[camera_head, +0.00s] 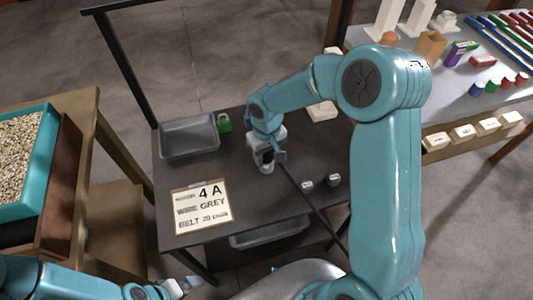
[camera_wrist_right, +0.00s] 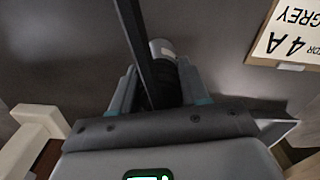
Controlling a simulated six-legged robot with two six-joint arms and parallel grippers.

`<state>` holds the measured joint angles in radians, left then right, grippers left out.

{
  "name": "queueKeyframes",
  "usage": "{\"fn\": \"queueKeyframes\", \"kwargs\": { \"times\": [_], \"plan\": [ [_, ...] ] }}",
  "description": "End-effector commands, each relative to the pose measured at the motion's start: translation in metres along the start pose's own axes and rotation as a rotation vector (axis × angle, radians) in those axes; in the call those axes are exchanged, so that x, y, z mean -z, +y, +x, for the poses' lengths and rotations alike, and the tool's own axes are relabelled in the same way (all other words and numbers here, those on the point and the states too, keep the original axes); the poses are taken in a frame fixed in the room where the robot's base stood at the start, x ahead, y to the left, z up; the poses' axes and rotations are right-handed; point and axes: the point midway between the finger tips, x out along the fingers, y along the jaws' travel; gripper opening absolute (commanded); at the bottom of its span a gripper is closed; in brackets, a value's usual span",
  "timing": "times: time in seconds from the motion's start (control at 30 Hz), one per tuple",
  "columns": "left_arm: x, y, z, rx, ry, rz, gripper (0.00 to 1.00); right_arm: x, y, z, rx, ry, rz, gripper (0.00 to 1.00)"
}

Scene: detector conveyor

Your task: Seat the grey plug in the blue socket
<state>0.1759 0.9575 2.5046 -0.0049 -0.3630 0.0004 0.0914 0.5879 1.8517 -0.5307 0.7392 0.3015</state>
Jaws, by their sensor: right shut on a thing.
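My right gripper (camera_head: 267,160) is over the dark table, pointing down. It is shut on the grey plug (camera_head: 266,169), whose pale end shows below the fingers. In the right wrist view the plug (camera_wrist_right: 162,48) sits between the fingers, with a dark ribbed part behind its light end. A small dark-blue patch (camera_head: 247,119) shows behind my right wrist. I cannot tell whether it is the blue socket, which is otherwise hidden. My left gripper (camera_head: 180,286) is low at the bottom left, empty-looking and too small to tell open or shut.
Two small pale plug-like pieces (camera_head: 307,185) (camera_head: 333,180) stand right of the gripper. A card (camera_head: 202,206) reads 4 A, GREY. A dark bar (camera_wrist_right: 138,45) crosses before the fingers.

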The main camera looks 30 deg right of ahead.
Motion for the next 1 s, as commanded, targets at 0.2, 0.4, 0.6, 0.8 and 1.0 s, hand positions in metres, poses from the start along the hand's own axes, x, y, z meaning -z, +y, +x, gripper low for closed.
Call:
{"fn": "queueKeyframes", "kwargs": {
  "times": [0.2, 0.4, 0.6, 0.8, 1.0],
  "plan": [
    [0.0, -0.002, 0.005, 0.0, 0.0, 0.0, 1.0, 0.0, 0.0, 0.004, 0.0, 0.001, 0.0, 0.09],
    [0.0, -0.001, 0.004, 0.0, 0.0, 0.0, 1.0, 0.0, 0.0, 0.003, 0.0, 0.0, 0.0, 0.7],
    [0.0, -0.001, 0.003, 0.0, 0.0, 0.0, 1.0, 0.0, 0.0, 0.002, 0.0, 0.0, 0.0, 0.7],
    [0.0, 0.0, 0.001, 0.0, 0.0, 0.0, 1.0, 0.001, 0.0, -0.021, -0.001, 0.006, 0.001, 0.7],
    [0.0, -0.001, 0.002, 0.0, 0.0, 0.0, 1.0, 0.001, 0.0, -0.069, 0.0, 0.007, 0.001, 0.7]
  ]
}}
